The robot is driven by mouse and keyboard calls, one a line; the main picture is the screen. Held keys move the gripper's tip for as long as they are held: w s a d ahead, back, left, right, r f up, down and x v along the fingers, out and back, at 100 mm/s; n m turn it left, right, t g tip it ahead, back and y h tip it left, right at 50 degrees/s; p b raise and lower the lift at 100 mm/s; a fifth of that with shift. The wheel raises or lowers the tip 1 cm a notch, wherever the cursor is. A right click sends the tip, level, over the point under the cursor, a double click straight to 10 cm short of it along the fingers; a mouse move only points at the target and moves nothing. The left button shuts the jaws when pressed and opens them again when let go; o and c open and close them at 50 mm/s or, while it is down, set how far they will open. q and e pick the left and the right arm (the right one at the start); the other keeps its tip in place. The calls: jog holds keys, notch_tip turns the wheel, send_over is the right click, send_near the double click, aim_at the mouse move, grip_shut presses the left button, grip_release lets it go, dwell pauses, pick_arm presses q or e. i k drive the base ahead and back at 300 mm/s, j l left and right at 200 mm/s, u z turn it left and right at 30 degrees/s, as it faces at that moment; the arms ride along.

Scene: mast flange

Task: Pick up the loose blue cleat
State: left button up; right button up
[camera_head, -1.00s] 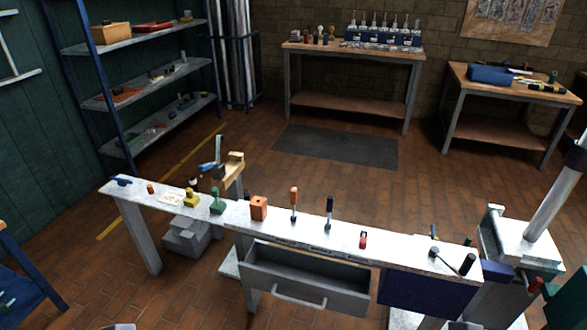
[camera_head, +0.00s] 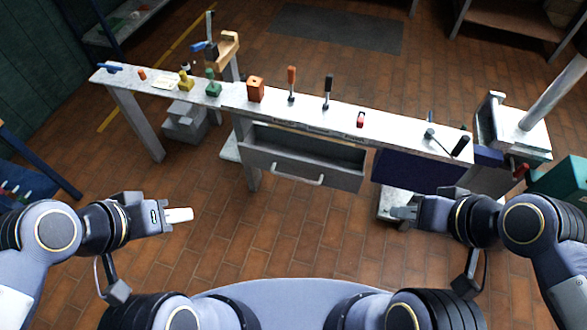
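A small blue piece (camera_head: 110,68), which looks like the blue cleat, lies at the far left end of the long white-topped bench (camera_head: 235,98). It is small, and its exact shape is hard to make out. My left gripper (camera_head: 180,215) is in front of the bench, low at the left, well apart from the blue piece and pointing right. My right gripper (camera_head: 400,212) is at the right, in front of the bench and pointing left. Nothing shows held in either gripper, and the finger gaps cannot be made out.
Along the bench stand an orange piece (camera_head: 142,75), a yellow piece (camera_head: 186,82), a green piece (camera_head: 212,88), an orange block (camera_head: 256,88) and upright handled tools (camera_head: 327,92). An open grey drawer (camera_head: 300,160) juts out in front. Brick floor (camera_head: 210,190) before it is clear.

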aim_at(111, 68)
jog(key=i+j+z, duration=0.1)
jog(key=i+j, duration=0.2)
jog(key=j, duration=0.25)
jog(key=i+j, duration=0.25)
jog(key=j, duration=0.35)
jog(key=i+j+z, duration=0.15)
jog(key=i+j, duration=0.15)
jog(key=j, duration=0.3)
jog(key=i+j, duration=0.25)
jog(key=j, duration=0.35)
jog(key=i+j+z, duration=0.15)
jog(key=j, duration=0.5)
jog(key=i+j, duration=0.3)
jog(key=j, duration=0.35)
jog(key=i+j+z, duration=0.15)
jog(key=j, duration=0.5)
jog(key=i+j, duration=0.2)
jog(key=j, duration=0.45)
jog(key=z, duration=0.05)
